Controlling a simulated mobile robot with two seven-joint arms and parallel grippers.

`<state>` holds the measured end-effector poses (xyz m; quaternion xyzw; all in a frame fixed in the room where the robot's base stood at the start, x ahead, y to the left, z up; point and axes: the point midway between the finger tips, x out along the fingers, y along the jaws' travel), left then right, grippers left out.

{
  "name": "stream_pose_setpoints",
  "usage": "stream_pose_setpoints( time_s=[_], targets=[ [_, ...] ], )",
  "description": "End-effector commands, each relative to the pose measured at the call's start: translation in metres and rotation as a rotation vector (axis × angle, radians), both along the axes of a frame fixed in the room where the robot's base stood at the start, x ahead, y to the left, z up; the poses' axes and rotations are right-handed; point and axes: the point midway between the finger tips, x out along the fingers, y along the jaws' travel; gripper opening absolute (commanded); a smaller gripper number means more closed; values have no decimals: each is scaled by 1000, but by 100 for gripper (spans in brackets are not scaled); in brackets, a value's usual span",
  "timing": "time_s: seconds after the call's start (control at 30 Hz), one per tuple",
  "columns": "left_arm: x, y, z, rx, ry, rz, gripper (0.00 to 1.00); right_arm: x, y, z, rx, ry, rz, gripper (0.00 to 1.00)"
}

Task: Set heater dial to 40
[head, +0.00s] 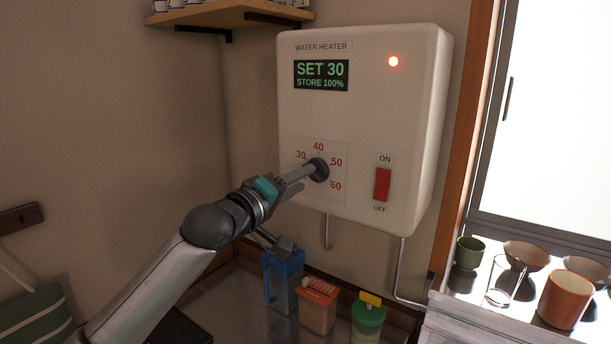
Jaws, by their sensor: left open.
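The white water heater (362,125) hangs on the wall. Its screen (321,75) reads "SET 30" and "STORE 100%". The dark round dial (319,170) sits at the lower left of its front, with red marks 30, 40, 50 and 60 around it. My left gripper (306,175) comes in from the left, with its fingers at the dial. The jaws are open; the fingertips partly cover the dial, and I cannot tell whether they touch it. The dial's pointer is not clear. My right gripper is not in view.
A red switch (382,185) between ON and OFF and a lit lamp (393,62) are on the heater. Below stand a blue jug (284,280), an orange-lidded container (318,308) and a green container (368,320). Cups and bowls (565,300) line the right sill. A shelf (230,16) is above.

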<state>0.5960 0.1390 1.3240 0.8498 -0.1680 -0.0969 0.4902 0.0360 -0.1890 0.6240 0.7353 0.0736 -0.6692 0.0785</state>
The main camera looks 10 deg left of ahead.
Motion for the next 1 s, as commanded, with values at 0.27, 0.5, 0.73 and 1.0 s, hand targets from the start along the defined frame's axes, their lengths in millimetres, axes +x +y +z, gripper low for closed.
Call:
stream_pose_setpoints(
  time_s=[0.27,0.5,0.73,1.0],
  targets=[
    [20,-8,0,-1,0,1,48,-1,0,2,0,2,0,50],
    [22,-9,0,0,0,0,48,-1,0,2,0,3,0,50],
    [22,-9,0,0,0,0,35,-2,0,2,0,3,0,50],
    [21,-9,0,-1,0,0,5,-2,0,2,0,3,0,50]
  ],
)
